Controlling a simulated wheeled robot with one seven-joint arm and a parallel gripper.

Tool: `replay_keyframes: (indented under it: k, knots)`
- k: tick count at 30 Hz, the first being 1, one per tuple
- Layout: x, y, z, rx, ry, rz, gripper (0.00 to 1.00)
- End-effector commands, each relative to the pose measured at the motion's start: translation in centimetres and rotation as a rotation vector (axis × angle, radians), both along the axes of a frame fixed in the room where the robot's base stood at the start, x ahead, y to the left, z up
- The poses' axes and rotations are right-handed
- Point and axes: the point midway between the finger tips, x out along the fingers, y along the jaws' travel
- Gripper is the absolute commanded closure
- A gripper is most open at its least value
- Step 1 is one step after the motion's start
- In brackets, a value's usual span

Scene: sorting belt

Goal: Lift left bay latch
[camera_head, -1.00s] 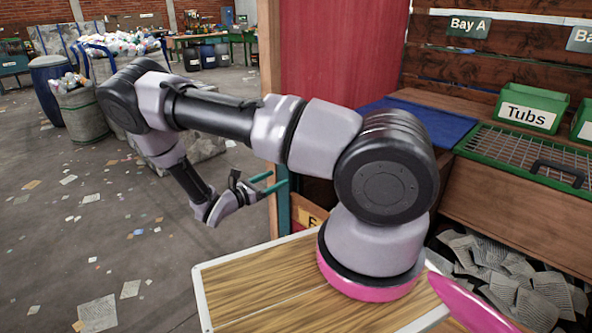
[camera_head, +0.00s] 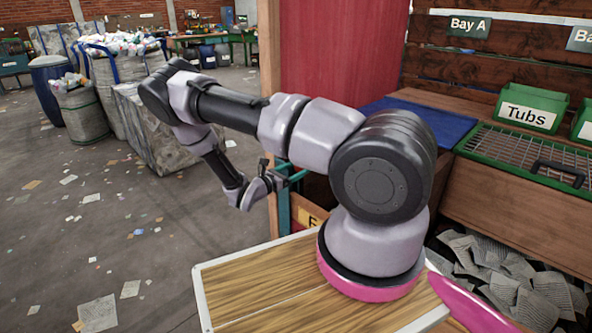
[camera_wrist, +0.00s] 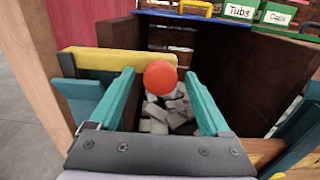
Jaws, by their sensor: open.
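My gripper (camera_head: 294,171) is at the side of the wooden bay frame, left of my arm's base. In the wrist view its two teal fingers (camera_wrist: 159,84) are open and empty. A round red-orange knob (camera_wrist: 160,74) shows between the fingertips, by the right end of a yellow bar (camera_wrist: 105,61); it looks like the latch's handle. I cannot tell whether the fingers touch it. In the head view the knob is hidden. A yellow lettered sign (camera_head: 312,216) shows low on the frame behind the gripper.
A wooden post (camera_wrist: 38,75) stands close on the left of the gripper, and a dark wooden wall (camera_wrist: 222,65) on the right. Crumpled paper (camera_wrist: 172,108) lies inside the bay below. Green Tubs bin (camera_head: 530,108) and wire mesh screen (camera_head: 525,152) are at the right.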

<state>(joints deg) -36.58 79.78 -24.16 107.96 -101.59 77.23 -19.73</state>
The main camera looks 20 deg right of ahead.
Motion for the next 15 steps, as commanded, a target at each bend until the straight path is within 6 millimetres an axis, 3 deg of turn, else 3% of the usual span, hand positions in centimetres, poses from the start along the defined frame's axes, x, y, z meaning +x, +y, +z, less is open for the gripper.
replay_keyframes:
  k: [3, 9, 15]
  knots:
    - [-0.01, 0.02, 0.00, 0.000, 0.000, 0.000, 0.23]
    - [-0.01, 0.03, 0.00, 0.000, 0.000, 0.000, 0.99]
    - [-0.01, 0.04, 0.01, 0.000, 0.001, 0.000, 1.00]
